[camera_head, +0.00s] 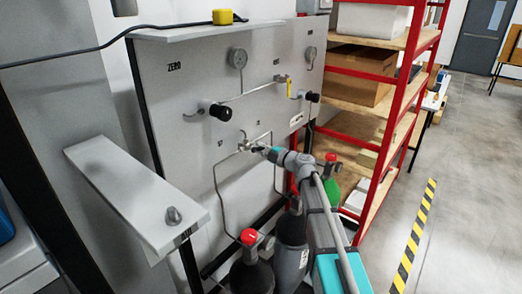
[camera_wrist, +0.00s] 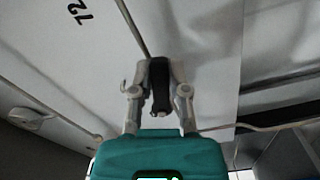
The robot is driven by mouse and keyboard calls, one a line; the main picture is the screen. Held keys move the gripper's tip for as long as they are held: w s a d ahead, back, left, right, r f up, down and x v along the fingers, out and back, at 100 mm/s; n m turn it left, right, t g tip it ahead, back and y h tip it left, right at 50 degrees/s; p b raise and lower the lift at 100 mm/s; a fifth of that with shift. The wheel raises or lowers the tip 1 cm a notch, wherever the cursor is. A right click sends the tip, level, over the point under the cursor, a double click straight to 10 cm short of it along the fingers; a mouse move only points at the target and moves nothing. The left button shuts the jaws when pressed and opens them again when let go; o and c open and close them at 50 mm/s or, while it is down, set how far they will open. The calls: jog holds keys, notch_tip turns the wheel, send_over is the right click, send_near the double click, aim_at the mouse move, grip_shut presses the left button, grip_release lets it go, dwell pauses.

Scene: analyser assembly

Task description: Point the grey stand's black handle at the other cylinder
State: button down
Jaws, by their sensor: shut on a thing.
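The grey stand (camera_head: 190,95) is an upright panel with gauges, knobs and thin tubing. My gripper (camera_head: 259,147) is at its lower middle, beside a small valve (camera_head: 243,144) where tubes meet. In the wrist view my gripper (camera_wrist: 157,95) has a finger on each side of the black handle (camera_wrist: 158,80) and is shut on it. A thin tube runs up from behind the handle. In the head view my gripper hides the handle, so its direction is unclear there. A dark cylinder with a red cap (camera_head: 249,237) stands lower left; another dark cylinder (camera_head: 291,245) stands right of it.
A green cylinder (camera_head: 333,190) stands right of my arm, near a red-framed shelf (camera_head: 390,120). Black knobs (camera_head: 220,111) and a yellow lever (camera_head: 289,90) stick out of the panel. A pale ledge (camera_head: 130,195) juts out at left. Floor at right is open.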

jog(key=shift+r+n, duration=0.35)
jog(key=shift+n, duration=0.65)
jog(key=c, duration=0.6)
grip_release()
jog(key=shift+d, duration=0.1)
jog(key=v, duration=1.1)
jog(key=shift+s+d, duration=0.3)
